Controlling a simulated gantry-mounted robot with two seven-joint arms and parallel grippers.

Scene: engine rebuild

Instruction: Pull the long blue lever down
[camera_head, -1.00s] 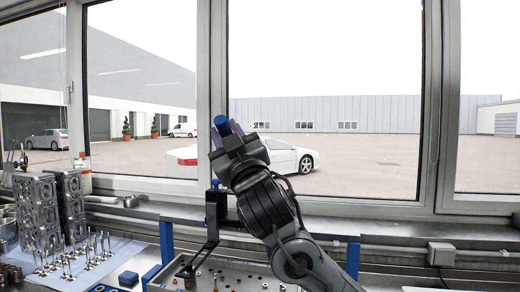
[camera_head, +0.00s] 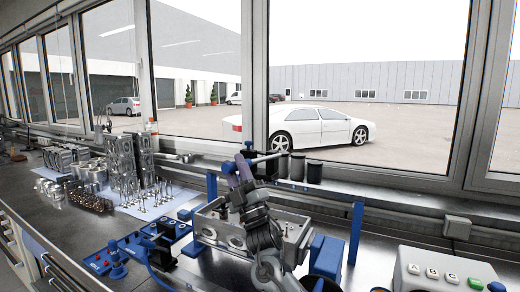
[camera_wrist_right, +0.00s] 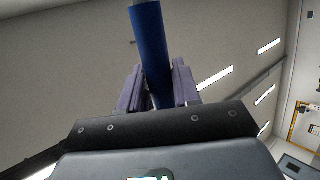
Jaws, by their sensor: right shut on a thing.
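The long blue lever shows in the right wrist view as a blue cylindrical grip (camera_wrist_right: 150,45) on a grey rod, which runs out of the top of the picture. My right gripper (camera_wrist_right: 158,88) is shut on this grip, with purple fingers on both sides of it. In the head view my right gripper (camera_head: 238,172) is above the metal engine tray, and the blue end of the lever (camera_head: 240,158) shows small between the fingers. The lever's lower part and mount are hard to make out behind the gripper and arm. My left gripper is not in view.
A metal tray with round holes (camera_head: 212,226) lies under my right arm. Blue posts (camera_head: 355,232) and dark cylinders (camera_head: 298,167) stand close by. Valves stand farther left.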

